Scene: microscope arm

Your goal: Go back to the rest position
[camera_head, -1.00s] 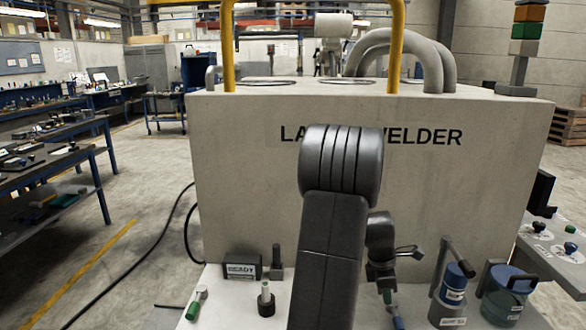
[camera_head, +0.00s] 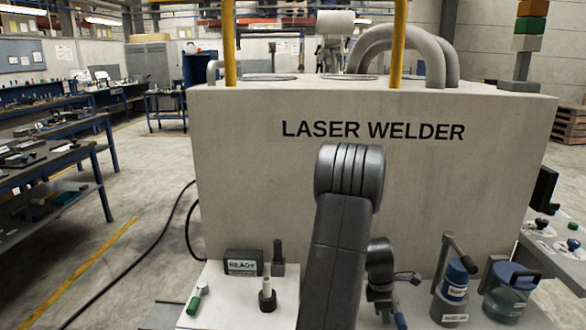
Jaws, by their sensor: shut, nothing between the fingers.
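My dark arm rises in front of the laser welder (camera_head: 450,180), a large pale block with black lettering on its face. My gripper (camera_head: 412,278) shows small to the right of the arm, low in front of the welder face and above the white bench top. It is shut and empty. My arm hides part of the bench behind it.
On the bench stand a dark "READY" sign block (camera_head: 242,262), a small post holder (camera_head: 267,296), a green-ended tool (camera_head: 196,302), a blue-topped canister (camera_head: 455,285) and a teal jar (camera_head: 505,292). A blue-green handled tool (camera_head: 400,320) lies below my gripper.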

